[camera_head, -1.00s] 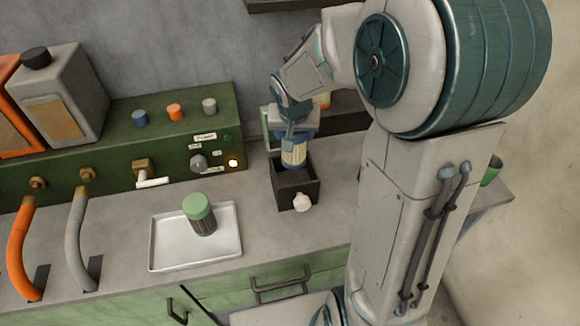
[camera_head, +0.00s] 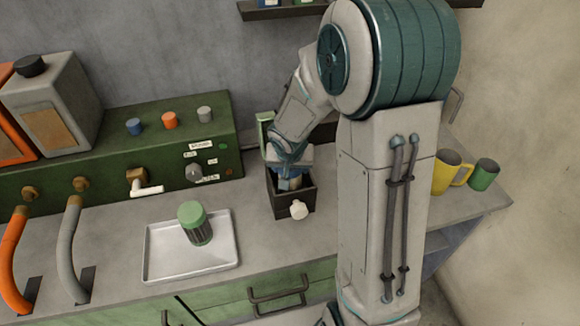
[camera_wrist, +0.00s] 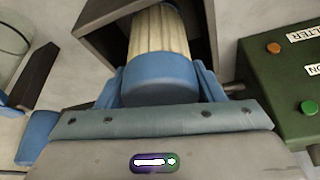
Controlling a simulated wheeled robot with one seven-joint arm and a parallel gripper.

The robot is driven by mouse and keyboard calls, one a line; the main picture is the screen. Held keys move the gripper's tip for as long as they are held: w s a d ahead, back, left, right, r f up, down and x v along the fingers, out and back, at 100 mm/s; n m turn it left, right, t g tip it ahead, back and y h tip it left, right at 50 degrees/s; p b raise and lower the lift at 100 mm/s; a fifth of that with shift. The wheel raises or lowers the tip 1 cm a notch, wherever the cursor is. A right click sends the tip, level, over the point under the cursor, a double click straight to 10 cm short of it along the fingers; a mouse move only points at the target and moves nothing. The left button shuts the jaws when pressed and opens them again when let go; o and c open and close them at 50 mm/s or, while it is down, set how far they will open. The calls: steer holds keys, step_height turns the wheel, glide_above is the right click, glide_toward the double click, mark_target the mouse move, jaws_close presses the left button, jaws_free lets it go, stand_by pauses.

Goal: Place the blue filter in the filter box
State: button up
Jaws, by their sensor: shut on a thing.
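The blue filter has a blue end cap (camera_wrist: 160,78) and cream pleats, seen large in the wrist view. My gripper (camera_head: 290,176) is shut on the blue cap, with a finger on each side of it. The filter box (camera_head: 292,204) is a dark, open-topped box with a white knob on its front. In the wrist view the pleated end reaches inside the box walls (camera_wrist: 100,14). In the head view my gripper is low at the box opening and hides most of the filter. Whether the filter touches the box floor is hidden.
A metal tray (camera_head: 160,262) holds a green-capped dark filter (camera_head: 196,224) left of the box. A green control panel (camera_head: 110,165) stands behind. A yellow mug (camera_head: 446,172) and a green cup (camera_head: 484,175) stand at the right. A grey can (camera_head: 55,105) stands at back left.

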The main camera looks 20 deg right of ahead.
steer(key=shift+f, duration=0.2)
steer(key=o, duration=0.9)
steer(key=shift+r, duration=0.1)
steer(key=shift+r, duration=0.2)
steer(key=p+v, duration=0.1)
steer(key=v, duration=1)
steer(key=s+r+n, duration=0.1)
steer(key=s+r, duration=0.1)
steer(key=s, duration=0.4)
steer(key=s+r+n, duration=0.1)
steer(key=s, duration=0.4)
steer(key=s+r+n+g+y, duration=0.1)
steer(key=s+r, duration=0.1)
steer(key=s, duration=0.4)
steer(key=shift+s+d+r+n, duration=0.3)
steer(key=shift+s+d+r, duration=0.05)
steer(key=shift+s+d, duration=0.05)
